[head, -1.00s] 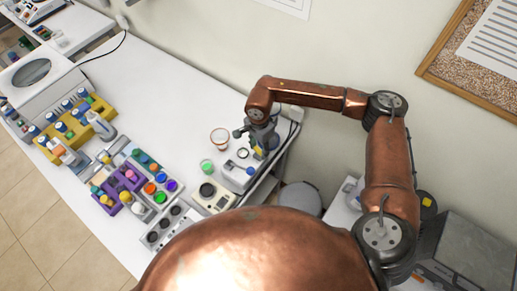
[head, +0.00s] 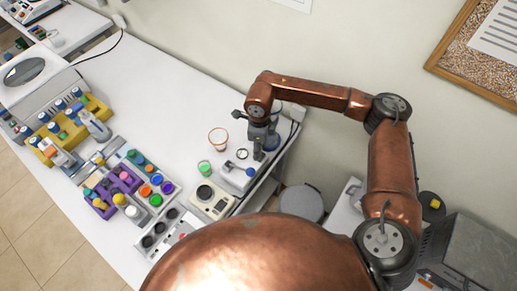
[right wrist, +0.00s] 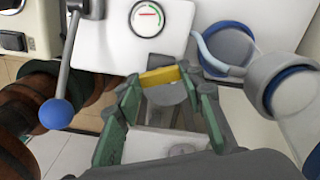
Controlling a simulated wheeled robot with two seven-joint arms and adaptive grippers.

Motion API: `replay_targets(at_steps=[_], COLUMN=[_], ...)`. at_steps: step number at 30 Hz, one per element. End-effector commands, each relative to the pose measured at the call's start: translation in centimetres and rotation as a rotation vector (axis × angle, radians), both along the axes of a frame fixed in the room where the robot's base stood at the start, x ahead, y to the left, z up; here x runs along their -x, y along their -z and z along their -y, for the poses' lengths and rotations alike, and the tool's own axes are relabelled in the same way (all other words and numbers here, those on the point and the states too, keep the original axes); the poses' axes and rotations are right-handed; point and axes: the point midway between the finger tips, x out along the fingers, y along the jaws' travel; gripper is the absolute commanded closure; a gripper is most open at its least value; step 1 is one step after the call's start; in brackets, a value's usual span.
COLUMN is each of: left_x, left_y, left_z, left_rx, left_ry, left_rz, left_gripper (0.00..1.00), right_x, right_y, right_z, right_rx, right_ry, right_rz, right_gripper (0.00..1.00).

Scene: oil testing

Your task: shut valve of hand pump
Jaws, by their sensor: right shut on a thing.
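The hand pump (head: 236,179) stands near the table's right edge. It has a white body, a round gauge (right wrist: 147,18) and a lever with a blue ball (right wrist: 56,113). Its yellow valve handle (right wrist: 161,76) lies across between the green fingertips of my right gripper (right wrist: 166,90), which is shut on it. In the head view my right gripper (head: 259,152) points down beside the gauge and hides the valve. My left gripper is not in view.
A clear cup with an orange rim (head: 218,138), a green-topped cup (head: 205,168) and a beige device (head: 212,199) stand close by. A purple rack (head: 122,182) and a yellow rack (head: 92,108) hold bottles at the left. The table's back middle is clear.

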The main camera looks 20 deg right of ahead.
Motion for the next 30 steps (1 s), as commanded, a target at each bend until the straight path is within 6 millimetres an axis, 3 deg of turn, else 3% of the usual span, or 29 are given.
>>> replay_targets(at_steps=[15, 30], left_x=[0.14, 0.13], left_y=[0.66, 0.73], left_z=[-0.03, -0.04], left_rx=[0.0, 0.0], left_ry=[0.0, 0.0], left_rz=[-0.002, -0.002], left_gripper=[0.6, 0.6], right_x=[0.06, 0.12], right_y=[0.11, 0.11], right_z=[0.04, 0.01], right_rx=[0.001, 0.002], right_ry=[0.372, 0.461], right_rz=[-0.002, -0.003], right_gripper=[0.88, 0.88])
